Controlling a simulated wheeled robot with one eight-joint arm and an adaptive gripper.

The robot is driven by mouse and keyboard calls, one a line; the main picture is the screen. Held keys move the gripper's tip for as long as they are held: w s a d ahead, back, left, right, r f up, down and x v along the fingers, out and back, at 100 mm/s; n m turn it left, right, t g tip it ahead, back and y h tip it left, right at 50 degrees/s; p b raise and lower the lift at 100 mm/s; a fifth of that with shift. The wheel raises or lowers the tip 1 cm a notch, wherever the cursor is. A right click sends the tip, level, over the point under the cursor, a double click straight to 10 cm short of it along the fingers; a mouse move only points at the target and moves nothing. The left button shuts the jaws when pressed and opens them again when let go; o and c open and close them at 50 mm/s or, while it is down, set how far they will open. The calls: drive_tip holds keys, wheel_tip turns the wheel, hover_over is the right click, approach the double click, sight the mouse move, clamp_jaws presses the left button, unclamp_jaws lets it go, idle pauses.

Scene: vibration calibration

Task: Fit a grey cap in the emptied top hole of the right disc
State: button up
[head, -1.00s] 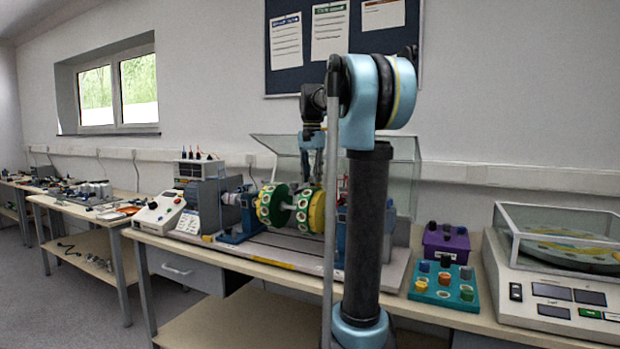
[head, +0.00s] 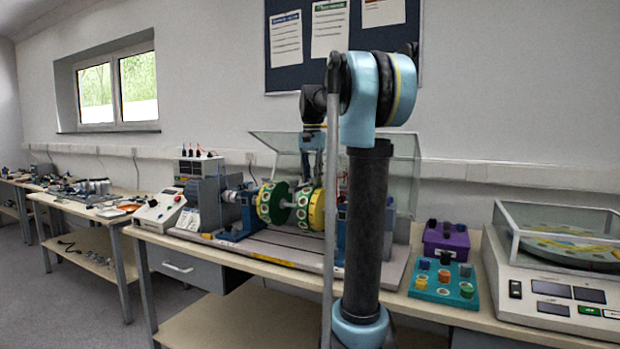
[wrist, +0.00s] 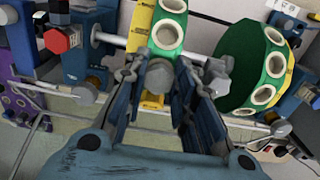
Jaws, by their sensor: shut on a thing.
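The right disc (head: 316,210) is yellow and green with pale-rimmed holes around its rim. It sits on the shaft of the rig and also shows in the wrist view (wrist: 166,35), left of the other disc there. My gripper (wrist: 160,78) is shut on a small grey cap (wrist: 159,76), held between the fingertips. The cap overlaps the near edge of the right disc in the wrist view. I cannot tell whether it touches the disc or enters a hole. In the head view my arm partly hides the gripper, and the cap is too small to make out.
The left disc (head: 272,203) is green and stands beside the right one on the shaft. Blue supports (wrist: 86,57) and a clear raised cover (head: 400,170) surround the rig. A teal block (head: 420,288) with coloured caps and a purple box (head: 446,240) stand to the right.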

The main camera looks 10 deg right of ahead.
drive_tip(key=shift+f, duration=0.35)
drive_tip(key=o, duration=0.7)
wheel_tip(320, 180, up, 12)
drive_tip(key=shift+f, duration=0.1)
idle(0.5)
drive_tip(key=s+f+n, duration=0.2)
drive_tip(key=s+f, duration=0.9)
drive_tip(key=f, duration=0.3)
drive_tip(key=s+f+n+t, duration=0.1)
drive_tip(key=s+f+n, duration=0.2)
drive_tip(key=s+f, duration=0.9)
drive_tip(key=s+f+n+t, duration=0.1)
drive_tip(key=s+f+n, duration=0.1)
drive_tip(key=s+f, duration=0.9)
wheel_tip(320, 180, down, 7)
drive_tip(key=shift+s+f, duration=0.1)
drive_tip(key=shift+s, duration=0.05)
